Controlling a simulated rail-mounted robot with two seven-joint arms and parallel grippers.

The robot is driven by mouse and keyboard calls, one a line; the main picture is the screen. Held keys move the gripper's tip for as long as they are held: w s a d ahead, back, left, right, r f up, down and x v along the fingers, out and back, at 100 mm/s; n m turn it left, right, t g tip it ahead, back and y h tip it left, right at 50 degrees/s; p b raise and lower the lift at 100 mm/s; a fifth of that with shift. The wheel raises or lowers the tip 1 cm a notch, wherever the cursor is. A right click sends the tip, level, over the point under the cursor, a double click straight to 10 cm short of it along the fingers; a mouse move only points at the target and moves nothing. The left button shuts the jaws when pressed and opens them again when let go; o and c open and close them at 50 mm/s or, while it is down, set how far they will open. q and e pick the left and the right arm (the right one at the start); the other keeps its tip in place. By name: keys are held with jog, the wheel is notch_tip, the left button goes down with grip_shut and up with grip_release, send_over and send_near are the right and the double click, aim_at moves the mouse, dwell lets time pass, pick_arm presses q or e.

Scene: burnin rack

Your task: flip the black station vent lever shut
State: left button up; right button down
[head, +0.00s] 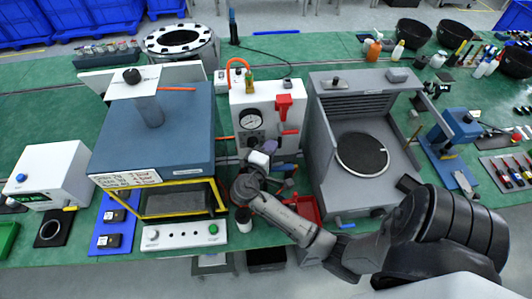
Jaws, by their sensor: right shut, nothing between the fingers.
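My right arm reaches in from the lower right. Its gripper (262,157) is shut and empty, in front of the lower part of the white gauge station (241,99). That station carries a round dial gauge (251,120), a red lever (284,105) and an orange hose on top. I cannot clearly pick out a black vent lever. The gripper and wrist cover part of the station's lower front, so a lever there could be hidden. I cannot tell whether the gripper touches the station. My left gripper is not in view.
A blue press (190,120) with a yellow frame stands left of the gauge station. A grey station with a dark round plate (363,154) stands right of it. A red tray (306,208) lies beside my wrist. Bottles and black bowls (412,33) stand at the back right.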

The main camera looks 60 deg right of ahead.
jog(key=shift+d, duration=0.3)
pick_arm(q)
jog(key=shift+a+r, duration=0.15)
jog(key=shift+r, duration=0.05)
pick_arm(e)
jog(key=shift+s+r+m, duration=0.1)
jog(key=shift+r+m, duration=0.05)
jog(key=shift+m, duration=0.15)
